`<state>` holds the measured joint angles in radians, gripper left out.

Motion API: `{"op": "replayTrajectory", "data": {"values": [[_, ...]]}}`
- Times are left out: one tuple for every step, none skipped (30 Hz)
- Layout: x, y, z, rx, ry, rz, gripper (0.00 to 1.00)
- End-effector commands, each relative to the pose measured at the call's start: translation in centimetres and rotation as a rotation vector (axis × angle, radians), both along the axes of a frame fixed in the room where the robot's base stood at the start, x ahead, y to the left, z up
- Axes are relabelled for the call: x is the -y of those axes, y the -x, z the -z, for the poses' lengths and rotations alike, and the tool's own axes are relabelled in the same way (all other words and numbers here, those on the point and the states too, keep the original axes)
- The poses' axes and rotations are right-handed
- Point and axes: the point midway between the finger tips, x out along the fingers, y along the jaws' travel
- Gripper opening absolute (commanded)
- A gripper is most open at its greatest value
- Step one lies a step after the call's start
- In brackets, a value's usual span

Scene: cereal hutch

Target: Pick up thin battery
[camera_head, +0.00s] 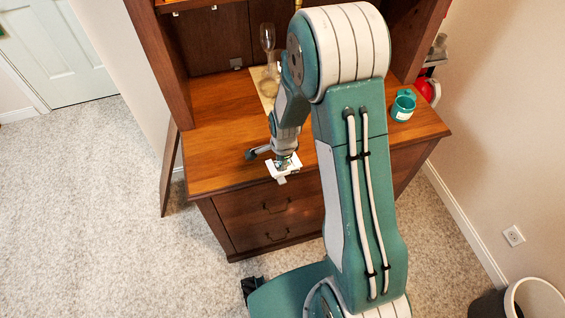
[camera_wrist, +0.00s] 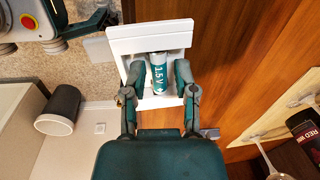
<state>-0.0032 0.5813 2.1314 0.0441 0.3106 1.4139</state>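A teal and white battery marked "1.5 V" (camera_wrist: 160,72) lies in a small white open tray (camera_wrist: 150,34) in the wrist view. My gripper (camera_wrist: 161,76) is over the tray, with one finger on each side of the battery. The fingers look open, with narrow gaps beside the battery; contact is hard to judge. In the head view my gripper (camera_head: 284,161) is above the white tray (camera_head: 273,171) at the front edge of the wooden counter. The battery cannot be made out there.
The hutch counter (camera_head: 220,130) is mostly clear on the left. A glass (camera_head: 267,37) and a light board (camera_head: 257,75) are farther back.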

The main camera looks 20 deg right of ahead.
Motion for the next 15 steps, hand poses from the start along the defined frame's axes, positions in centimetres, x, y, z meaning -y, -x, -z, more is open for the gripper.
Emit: {"op": "replayTrajectory", "data": {"values": [[0.0,-0.01,-0.02,0.0,0.0,0.0,0.37],[0.0,-0.01,-0.03,0.0,0.0,0.0,0.37],[0.01,-0.01,-0.03,0.0,0.0,0.0,0.37],[0.01,-0.01,-0.03,0.0,0.0,0.0,0.24],[0.01,-0.01,-0.03,0.0,0.0,0.0,0.1],[0.01,-0.01,-0.04,0.0,0.0,0.0,0.0],[0.01,0.0,-0.04,0.0,0.0,0.0,0.0],[0.01,0.0,-0.04,0.0,0.0,0.0,0.0],[0.01,0.0,-0.04,0.0,0.0,0.0,0.0],[0.01,0.0,-0.04,0.0,0.0,0.0,0.0],[0.01,0.0,-0.04,0.0,0.0,0.0,0.0],[0.01,0.0,-0.04,0.0,0.0,0.0,0.0],[0.01,0.0,-0.04,0.0,0.0,0.0,0.0],[0.01,0.0,-0.04,0.0,0.0,0.0,0.0],[0.01,0.0,-0.05,0.0,0.0,0.0,0.0]]}}
